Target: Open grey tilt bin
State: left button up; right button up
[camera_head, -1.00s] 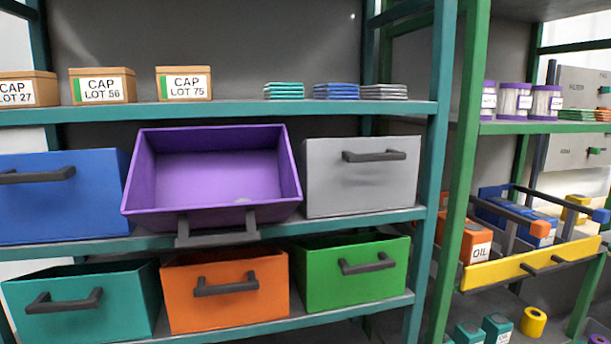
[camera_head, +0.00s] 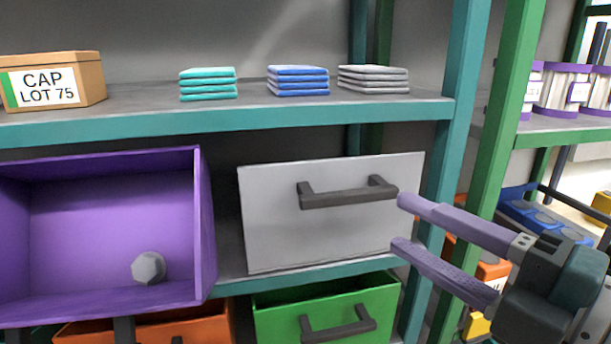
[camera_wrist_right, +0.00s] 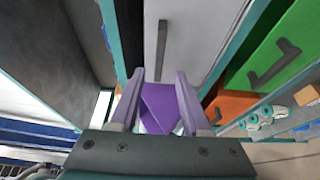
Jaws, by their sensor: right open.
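The grey tilt bin (camera_head: 330,235) stands upright and shut on the middle shelf, with a dark grey bar handle (camera_head: 347,193) across its upper front. My right gripper (camera_head: 402,222) comes in from the right in the head view. Its two purple fingers are apart with nothing between them, and the tips are just right of the handle's right end. In the right wrist view the handle (camera_wrist_right: 161,48) lies ahead of the open fingertips (camera_wrist_right: 158,78), against the grey front (camera_wrist_right: 188,40). My left gripper is not in view.
The purple bin (camera_head: 205,235) to the left is tilted open, with a grey faceted lump (camera_head: 148,268) inside. A green bin (camera_head: 330,310) sits below. A teal post (camera_head: 455,130) and a green post (camera_head: 515,110) stand right of the grey bin. Folded cloths (camera_head: 372,80) lie on the shelf above.

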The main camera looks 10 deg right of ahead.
aim_at(356, 199)
jog(key=p+x, duration=0.1)
jog(key=x, duration=0.8)
jog(key=shift+a, duration=0.1)
grip_shut()
dwell(1.2)
